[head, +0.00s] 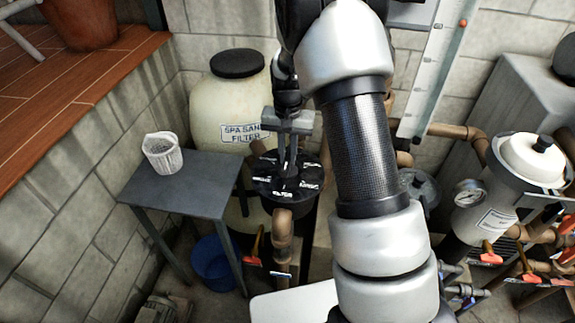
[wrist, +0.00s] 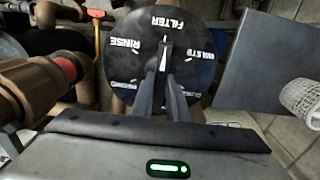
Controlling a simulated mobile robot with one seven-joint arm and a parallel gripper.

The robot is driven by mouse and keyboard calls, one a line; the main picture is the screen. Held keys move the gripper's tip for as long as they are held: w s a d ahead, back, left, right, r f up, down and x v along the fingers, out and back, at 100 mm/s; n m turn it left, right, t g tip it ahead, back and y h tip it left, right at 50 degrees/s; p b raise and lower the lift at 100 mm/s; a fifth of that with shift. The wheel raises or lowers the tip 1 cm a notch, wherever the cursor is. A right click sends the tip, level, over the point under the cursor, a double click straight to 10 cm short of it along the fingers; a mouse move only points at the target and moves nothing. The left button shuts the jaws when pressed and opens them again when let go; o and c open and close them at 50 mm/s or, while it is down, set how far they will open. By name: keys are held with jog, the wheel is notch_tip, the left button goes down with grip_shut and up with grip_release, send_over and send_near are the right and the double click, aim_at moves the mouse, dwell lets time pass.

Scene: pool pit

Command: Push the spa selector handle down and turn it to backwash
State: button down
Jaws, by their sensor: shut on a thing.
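The spa selector is a round black dial (head: 265,186) with white labels, on brown pipework in front of the spa sand filter tank (head: 212,105). In the wrist view the dial (wrist: 130,75) shows FILTER at the top, RINSE at left and WASTE at right. I cannot read a backwash label; my fingers and gripper body hide the dial's near part. The selector handle (wrist: 164,48) is narrow, its pale tip pointing towards FILTER. My gripper (wrist: 168,88) is shut on the handle, fingers on either side; in the head view it reaches down onto the dial (head: 289,168).
A grey table (head: 185,190) with a white basket (head: 162,153) stands left of the dial. A blue bucket (head: 218,262) is below. Brown pipes with a red collar (wrist: 68,67) are close at left in the wrist view. Another filter housing (head: 495,190) stands at right.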

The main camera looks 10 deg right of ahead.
jog(key=shift+f, duration=0.2)
jog(key=shift+n, duration=0.4)
jog(key=n+b, duration=0.1)
jog(key=n, duration=0.2)
jog(key=shift+f+n, duration=0.1)
jog(key=shift+n, duration=0.2)
jog(key=n, duration=0.7)
jog(key=shift+n, duration=0.4)
jog(key=c, duration=1.6)
grip_release()
jog(key=shift+r, duration=0.2)
